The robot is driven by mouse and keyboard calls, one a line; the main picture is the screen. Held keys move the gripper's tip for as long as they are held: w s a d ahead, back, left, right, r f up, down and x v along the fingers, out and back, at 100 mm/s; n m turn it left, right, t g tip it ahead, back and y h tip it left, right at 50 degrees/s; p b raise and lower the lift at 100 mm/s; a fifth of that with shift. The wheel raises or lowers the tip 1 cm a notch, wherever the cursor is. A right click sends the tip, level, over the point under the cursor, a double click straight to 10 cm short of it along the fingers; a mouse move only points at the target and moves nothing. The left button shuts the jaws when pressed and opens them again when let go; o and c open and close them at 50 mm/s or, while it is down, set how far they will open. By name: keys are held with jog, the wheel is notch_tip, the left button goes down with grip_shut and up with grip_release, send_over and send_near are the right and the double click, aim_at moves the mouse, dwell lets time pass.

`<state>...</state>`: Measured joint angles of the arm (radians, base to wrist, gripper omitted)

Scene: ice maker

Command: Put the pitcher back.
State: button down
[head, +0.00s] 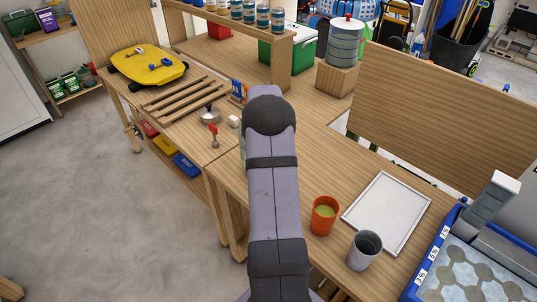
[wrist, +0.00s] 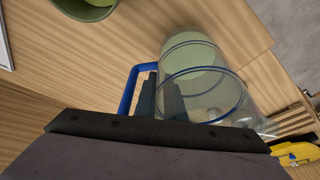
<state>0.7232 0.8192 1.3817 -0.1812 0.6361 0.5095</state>
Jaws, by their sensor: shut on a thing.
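The clear pitcher (wrist: 208,82) with blue rim bands and a blue handle (wrist: 128,88) is in the wrist view, with a pale green tint at its far end. In the head view my arm hides the gripper and nearly all of the pitcher.
A blue-edged bin (head: 420,275) is at right.

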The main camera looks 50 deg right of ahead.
jog(key=shift+f+p, duration=0.55)
jog(key=shift+f, duration=1.15)
jog(key=shift+f, duration=0.2)
jog(key=c, duration=1.8)
grip_release()
jog(key=shift+c, duration=0.2)
jog(key=b+v, duration=0.4)
jog(key=v, duration=0.8)
jog(key=shift+r, duration=0.2)
